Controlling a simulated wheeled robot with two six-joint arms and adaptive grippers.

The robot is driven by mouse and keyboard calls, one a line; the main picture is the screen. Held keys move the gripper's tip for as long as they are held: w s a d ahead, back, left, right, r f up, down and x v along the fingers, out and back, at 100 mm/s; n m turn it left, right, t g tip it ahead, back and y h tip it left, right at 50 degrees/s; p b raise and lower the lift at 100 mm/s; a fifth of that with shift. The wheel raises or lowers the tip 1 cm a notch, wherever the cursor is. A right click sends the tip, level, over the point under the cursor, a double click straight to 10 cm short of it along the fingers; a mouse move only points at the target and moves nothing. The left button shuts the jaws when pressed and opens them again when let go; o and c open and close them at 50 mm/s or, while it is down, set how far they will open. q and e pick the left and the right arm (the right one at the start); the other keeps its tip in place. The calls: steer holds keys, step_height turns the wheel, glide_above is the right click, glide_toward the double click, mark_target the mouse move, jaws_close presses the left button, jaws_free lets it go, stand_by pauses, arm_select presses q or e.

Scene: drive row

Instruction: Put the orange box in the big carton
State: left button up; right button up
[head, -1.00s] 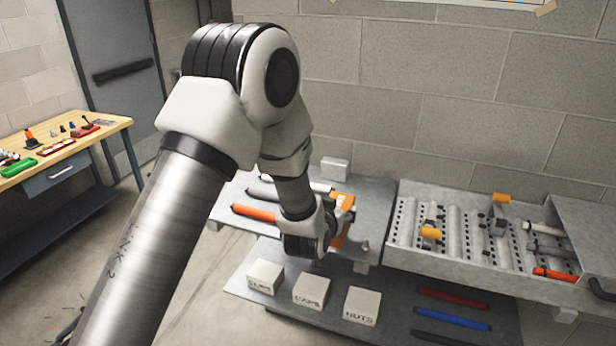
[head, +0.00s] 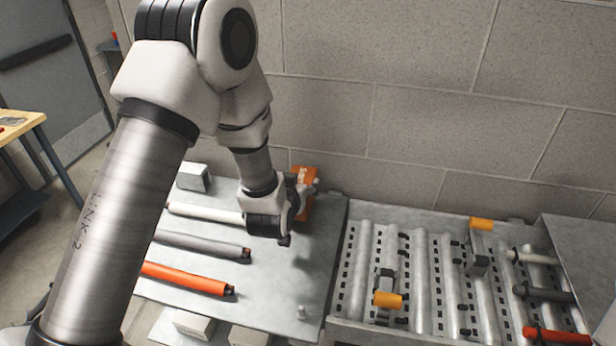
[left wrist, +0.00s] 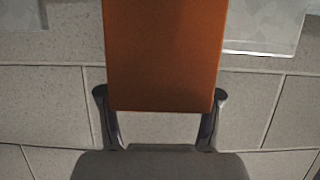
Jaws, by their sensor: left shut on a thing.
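The orange box (head: 305,190) is held by my left gripper (head: 292,198), beyond the wrist and in front of the block wall at the back of the grey plate table. In the left wrist view the orange box (left wrist: 164,55) fills the upper middle, its lower edge between the two fingers of my left gripper (left wrist: 160,118). The gripper is shut on it. I cannot tell how high the box is above the plate. The big carton shows in neither view. My right gripper is not in view.
On the grey plate (head: 265,275) lie a white rod (head: 205,213), a grey rod (head: 203,245) and an orange rod (head: 187,279). A metal tray of rollers (head: 420,262) with orange-tipped brackets stands to the right. A wooden bench (head: 20,125) is at far left.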

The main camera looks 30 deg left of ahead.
arm_select(q)
steer(key=shift+s+d+f, duration=0.1)
steer(key=shift+s+f, duration=0.15)
steer(key=shift+f, duration=0.05)
steer(key=shift+s+d+f+b, duration=0.25)
steer(key=shift+s+f, duration=0.1)
steer(key=shift+s, duration=0.3)
steer(key=shift+s+d+f+b, duration=0.15)
steer(key=shift+s+f+b, duration=0.15)
steer(key=shift+s, duration=0.3)
steer(key=shift+r, duration=0.1)
steer(key=shift+w+a+f, duration=0.2)
steer(key=shift+w, duration=0.05)
steer(key=o, duration=1.6)
steer(key=shift+w+a+f, duration=0.15)
steer(key=shift+w+f, duration=0.15)
steer(key=shift+w, duration=0.15)
steer(key=shift+s+d+r, duration=0.2)
steer(key=shift+s+r, duration=0.1)
steer(key=shift+s, duration=0.1)
steer(key=shift+p, duration=0.35)
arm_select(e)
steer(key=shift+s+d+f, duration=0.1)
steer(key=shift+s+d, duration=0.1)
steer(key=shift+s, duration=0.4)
